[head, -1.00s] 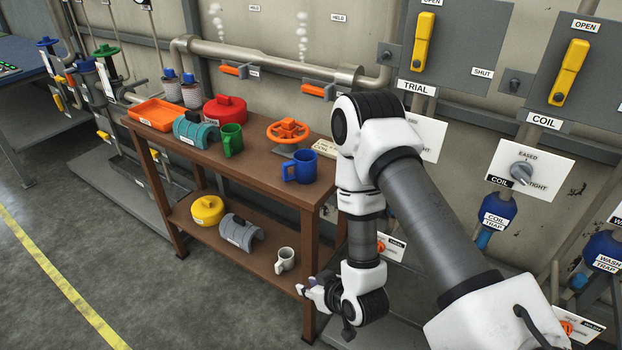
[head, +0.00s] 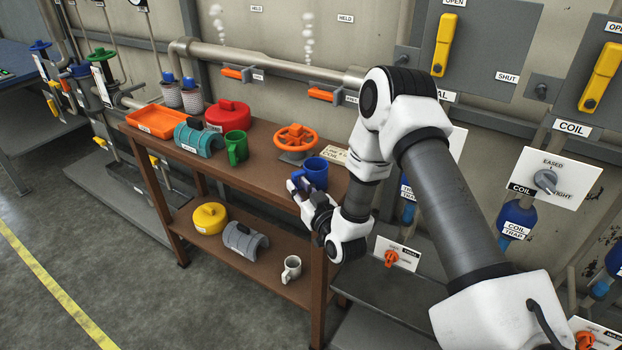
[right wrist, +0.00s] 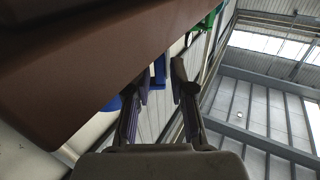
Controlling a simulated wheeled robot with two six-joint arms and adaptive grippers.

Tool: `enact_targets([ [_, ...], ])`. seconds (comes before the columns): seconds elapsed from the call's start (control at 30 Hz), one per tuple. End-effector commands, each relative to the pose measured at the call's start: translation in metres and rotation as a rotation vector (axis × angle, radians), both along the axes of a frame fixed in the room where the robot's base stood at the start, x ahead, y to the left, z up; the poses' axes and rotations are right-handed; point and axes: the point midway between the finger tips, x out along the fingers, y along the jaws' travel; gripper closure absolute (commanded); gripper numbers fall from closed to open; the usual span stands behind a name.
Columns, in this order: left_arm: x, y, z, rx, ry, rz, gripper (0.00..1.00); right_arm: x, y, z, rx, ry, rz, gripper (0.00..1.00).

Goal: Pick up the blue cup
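The blue cup (head: 316,171) stands upright near the front right of the brown table's top. My right gripper (head: 296,187) is just in front and left of it in the head view, by its handle side, and hides part of the cup. In the right wrist view my right gripper (right wrist: 161,82) is open, with its fingers apart. A blue part of the cup (right wrist: 159,71) shows between and beyond the fingers; I cannot tell whether they touch it. My left gripper is not in view.
A white mug (head: 291,268) stands on the lower shelf.

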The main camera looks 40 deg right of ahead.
Motion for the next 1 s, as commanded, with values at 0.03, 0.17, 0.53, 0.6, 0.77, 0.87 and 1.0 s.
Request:
enact_targets([
  [0.03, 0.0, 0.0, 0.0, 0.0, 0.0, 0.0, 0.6, 0.0, 0.0, 0.0, 0.0, 0.0, 0.0, 1.0],
  [0.17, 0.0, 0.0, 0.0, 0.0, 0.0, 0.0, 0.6, 0.0, 0.0, 0.0, 0.0, 0.0, 0.0, 1.0],
  [0.53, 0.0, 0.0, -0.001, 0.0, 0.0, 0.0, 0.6, 0.0, 0.0, 0.005, 0.001, 0.001, -0.001, 1.0],
  [0.6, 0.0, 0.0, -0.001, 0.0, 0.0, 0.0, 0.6, 0.0, 0.0, 0.011, 0.001, -0.001, -0.001, 1.0],
  [0.77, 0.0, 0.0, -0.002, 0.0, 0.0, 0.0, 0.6, 0.0, 0.0, 0.031, 0.001, -0.003, -0.001, 1.0],
  [0.87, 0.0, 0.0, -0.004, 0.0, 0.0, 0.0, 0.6, -0.014, 0.0, 0.035, 0.004, 0.004, -0.003, 1.0],
  [1.0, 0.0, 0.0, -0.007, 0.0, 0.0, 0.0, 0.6, -0.047, 0.001, 0.037, 0.006, 0.004, -0.003, 1.0],
])
